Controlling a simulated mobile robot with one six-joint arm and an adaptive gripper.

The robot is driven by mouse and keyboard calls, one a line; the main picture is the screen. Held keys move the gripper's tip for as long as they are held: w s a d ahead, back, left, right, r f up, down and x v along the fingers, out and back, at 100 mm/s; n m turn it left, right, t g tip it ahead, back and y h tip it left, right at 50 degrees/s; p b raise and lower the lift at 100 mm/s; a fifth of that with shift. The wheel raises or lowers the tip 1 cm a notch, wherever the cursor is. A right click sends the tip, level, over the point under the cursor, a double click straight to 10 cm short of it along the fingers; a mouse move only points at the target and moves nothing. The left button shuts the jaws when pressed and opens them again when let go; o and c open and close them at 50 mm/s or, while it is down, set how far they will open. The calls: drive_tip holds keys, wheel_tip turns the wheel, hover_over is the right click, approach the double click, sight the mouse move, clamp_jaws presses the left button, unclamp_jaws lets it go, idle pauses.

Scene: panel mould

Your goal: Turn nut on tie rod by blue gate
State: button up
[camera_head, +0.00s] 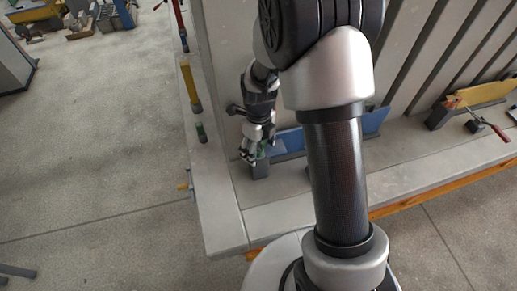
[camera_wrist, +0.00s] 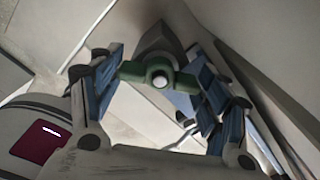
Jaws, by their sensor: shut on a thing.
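The nut is a green wing nut (camera_wrist: 132,71) between my finger pads in the wrist view, with the round pale end of the tie rod (camera_wrist: 160,81) at its centre. My gripper (camera_wrist: 158,76) is shut on it, with one blue-padded finger on each side. In the head view my gripper (camera_head: 253,153) points down at the left end of the blue gate (camera_head: 290,143), and only a bit of green shows between the fingers. My arm hides the middle of the gate; its right part shows beyond the arm. A grey block stands behind the nut in the wrist view.
A yellow gate (camera_head: 485,93) and a red-handled clamp (camera_head: 492,129) are at the right.

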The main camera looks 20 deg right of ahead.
sight(260, 152)
drive_tip(key=shift+m, duration=0.6)
drive_tip(key=shift+s+r+m, duration=0.15)
drive_tip(key=shift+s+m, duration=0.1)
drive_tip(key=shift+m, duration=0.25)
drive_tip(key=shift+c, duration=0.9)
drive_tip(key=shift+r+m, duration=0.1)
drive_tip(key=shift+m, duration=0.4)
drive_tip(key=c, duration=0.3)
drive_tip(key=o, duration=1.7)
drive_tip(key=shift+w, duration=0.15)
drive_tip(key=shift+w+r, duration=0.2)
drive_tip(key=shift+r, duration=0.35)
drive_tip(key=r, duration=0.7)
drive_tip(key=s+r, duration=0.1)
drive_tip(key=r, duration=0.3)
drive_tip(key=shift+s, duration=0.1)
